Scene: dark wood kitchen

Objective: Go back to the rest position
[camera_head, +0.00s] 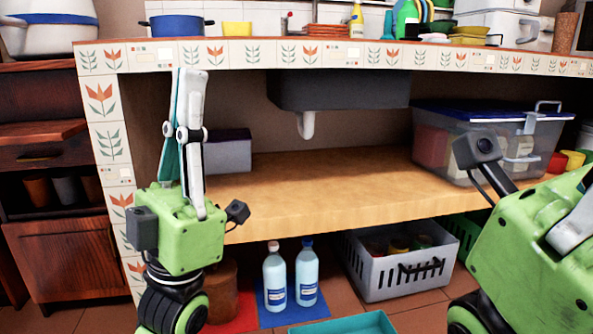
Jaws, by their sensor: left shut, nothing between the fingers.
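My left gripper (188,84) points straight up in front of the left part of the tiled counter. Its fingers are together and hold nothing. Its green body shows below the fingers, with a dark camera on each side. My right arm comes in at the right edge, and its green wrist body and a dark camera show. The fingers of the right gripper lie outside the picture, so their state is hidden.
A wooden shelf (340,187) runs under the tiled counter (330,52). On it stand a clear bin (440,150) with a blue lid and a grey box (228,155). Below are two bottles (275,278) (307,275), a grey crate (385,275) and a teal tray (345,325).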

